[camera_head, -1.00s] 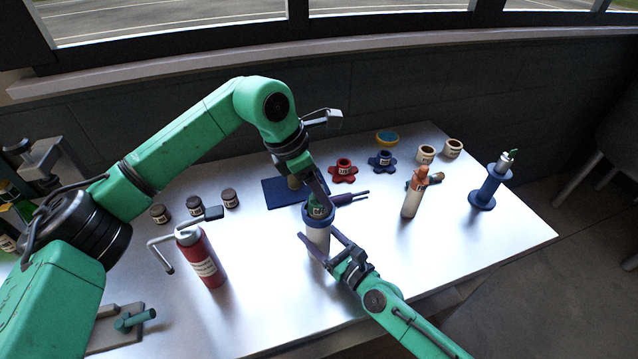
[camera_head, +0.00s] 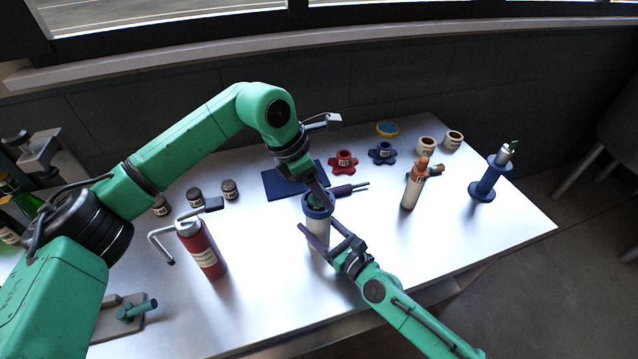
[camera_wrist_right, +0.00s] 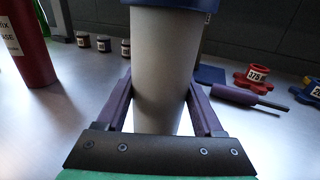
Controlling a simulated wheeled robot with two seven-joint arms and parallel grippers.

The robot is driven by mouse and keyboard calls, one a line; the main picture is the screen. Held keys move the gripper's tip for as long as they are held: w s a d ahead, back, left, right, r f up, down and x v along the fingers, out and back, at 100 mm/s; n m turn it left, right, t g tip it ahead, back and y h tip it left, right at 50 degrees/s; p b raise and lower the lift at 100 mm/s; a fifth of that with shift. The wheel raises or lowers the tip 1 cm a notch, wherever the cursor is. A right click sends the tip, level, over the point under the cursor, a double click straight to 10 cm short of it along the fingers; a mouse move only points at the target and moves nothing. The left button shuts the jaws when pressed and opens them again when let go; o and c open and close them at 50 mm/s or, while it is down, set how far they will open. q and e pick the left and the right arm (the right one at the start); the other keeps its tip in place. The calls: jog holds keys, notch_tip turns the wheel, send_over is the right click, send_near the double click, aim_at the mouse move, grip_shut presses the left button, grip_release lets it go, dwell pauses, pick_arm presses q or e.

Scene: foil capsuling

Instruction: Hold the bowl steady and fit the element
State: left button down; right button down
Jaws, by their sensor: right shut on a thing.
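The bowl (camera_head: 318,234) is a pale upright cylinder with a blue rim, standing near the middle of the bench. My right gripper (camera_head: 328,240) is shut on its body; the right wrist view shows the pale wall (camera_wrist_right: 163,75) between the two purple fingers. My left gripper (camera_head: 320,196) points down at the bowl's mouth from above. A dark greenish piece, seemingly the element (camera_head: 317,209), shows at the mouth inside the blue rim. Most of it is hidden by the rim and the left fingers, so the left jaws' grip on it cannot be made out.
A red bottle (camera_head: 203,253) with a bent nozzle stands left of the bowl. A blue mat (camera_head: 281,188) and a purple-handled tool (camera_head: 342,190) lie behind. Red (camera_head: 343,163) and blue (camera_head: 382,153) knobs stand further back. A pale holder (camera_head: 411,192) stands right. The front right bench is clear.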

pick_arm(q)
jog(key=shift+f, duration=0.4)
jog(key=shift+r, duration=0.1)
notch_tip(320, 180, up, 16)
dwell(2.6)
jog(key=shift+f, duration=3.75)
dwell(0.5)
